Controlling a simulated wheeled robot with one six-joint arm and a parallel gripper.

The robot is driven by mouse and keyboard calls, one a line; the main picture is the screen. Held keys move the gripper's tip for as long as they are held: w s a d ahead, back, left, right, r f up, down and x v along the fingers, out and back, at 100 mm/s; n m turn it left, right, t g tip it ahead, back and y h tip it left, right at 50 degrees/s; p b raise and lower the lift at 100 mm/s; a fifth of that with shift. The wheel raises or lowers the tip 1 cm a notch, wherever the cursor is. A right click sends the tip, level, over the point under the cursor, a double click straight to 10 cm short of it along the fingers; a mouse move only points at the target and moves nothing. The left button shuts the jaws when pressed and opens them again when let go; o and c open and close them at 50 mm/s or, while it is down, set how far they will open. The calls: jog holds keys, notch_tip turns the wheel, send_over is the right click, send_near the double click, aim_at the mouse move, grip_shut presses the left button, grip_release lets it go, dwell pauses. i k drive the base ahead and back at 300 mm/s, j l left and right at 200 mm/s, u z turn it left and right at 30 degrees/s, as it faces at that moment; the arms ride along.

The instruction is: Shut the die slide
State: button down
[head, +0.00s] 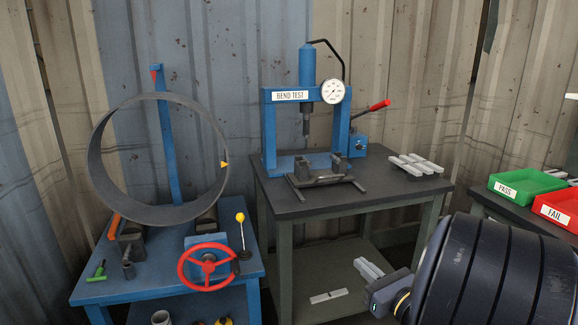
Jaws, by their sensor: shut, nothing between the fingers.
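The die slide (320,178) is a dark grey block with raised supports at its two ends. It sits on two rails at the front of the blue bend test press (268,130), forward of the ram (306,124). How far it sits from the back of its travel I cannot tell. My gripper (361,266) is at the lower middle right, in front of the table and below its top in the picture. Its grey fingers are together and empty, well apart from the die slide.
The press stands on a dark table (400,188) with grey bars (416,164) at its right and a red-handled lever (378,106). A blue stand with a large ring (95,165) and red handwheel (207,266) is left. Green (517,178) and red (560,222) bins stand right.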

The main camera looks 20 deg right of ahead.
aim_at(302, 177)
jog(key=i+z, duration=0.15)
jog(key=i, duration=0.3)
jog(key=i+j+z, duration=0.1)
jog(key=i, duration=0.35)
jog(key=i+j+z, duration=0.15)
jog(key=i, duration=0.25)
